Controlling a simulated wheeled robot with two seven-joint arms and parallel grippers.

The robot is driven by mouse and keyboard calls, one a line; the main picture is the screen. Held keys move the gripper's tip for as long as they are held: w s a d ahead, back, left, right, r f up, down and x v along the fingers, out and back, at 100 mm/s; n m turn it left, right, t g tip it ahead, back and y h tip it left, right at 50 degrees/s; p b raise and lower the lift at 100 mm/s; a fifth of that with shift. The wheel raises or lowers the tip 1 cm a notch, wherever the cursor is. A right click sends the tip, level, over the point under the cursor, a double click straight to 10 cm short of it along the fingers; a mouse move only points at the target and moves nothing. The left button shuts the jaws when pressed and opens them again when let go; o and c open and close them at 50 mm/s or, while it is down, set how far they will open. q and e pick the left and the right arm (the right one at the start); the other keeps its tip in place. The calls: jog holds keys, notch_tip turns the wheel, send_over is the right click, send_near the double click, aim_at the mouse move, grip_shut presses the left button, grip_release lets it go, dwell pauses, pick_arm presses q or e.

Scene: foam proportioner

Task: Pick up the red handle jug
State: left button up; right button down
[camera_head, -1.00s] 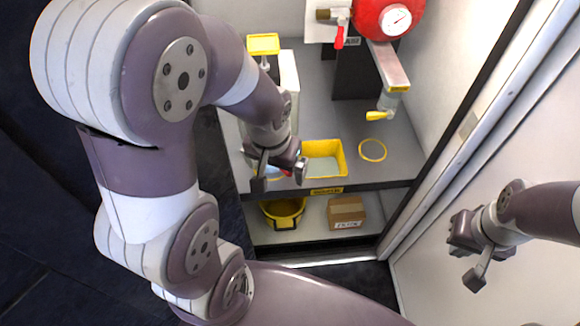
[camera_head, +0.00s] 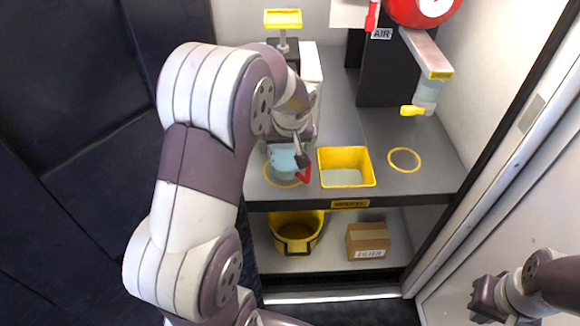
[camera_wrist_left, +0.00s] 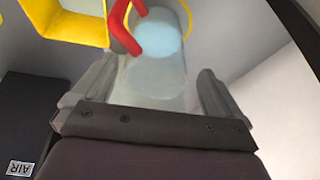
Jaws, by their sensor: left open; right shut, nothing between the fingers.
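The jug (camera_head: 284,158) is pale blue and see-through, with a red handle (camera_head: 304,175) on its right front side. It stands within a yellow ring on the left of the grey counter, partly hidden by my left gripper (camera_head: 302,150). In the left wrist view the jug (camera_wrist_left: 155,75) shows between the two open fingers of my left gripper (camera_wrist_left: 152,88), with the red handle (camera_wrist_left: 122,28) at upper left. Whether the fingers touch it cannot be told. My right gripper (camera_head: 484,300) is shut and empty at the lower right, away from the counter.
A yellow open bin (camera_head: 345,183) sits just right of the jug. An empty yellow ring (camera_head: 404,160) lies under a spout with a yellow lever (camera_head: 412,110). A yellow bucket (camera_head: 296,246) and a cardboard box (camera_head: 368,241) stand on the lower shelf. A wall (camera_head: 535,165) bounds the right.

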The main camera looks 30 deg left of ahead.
aim_at(292, 160)
pick_arm(q)
jog(key=b+x, duration=0.2)
jog(key=x, duration=0.5)
jog(key=shift+d, duration=0.15)
jog(key=c, duration=0.9)
jog(key=shift+r, duration=0.1)
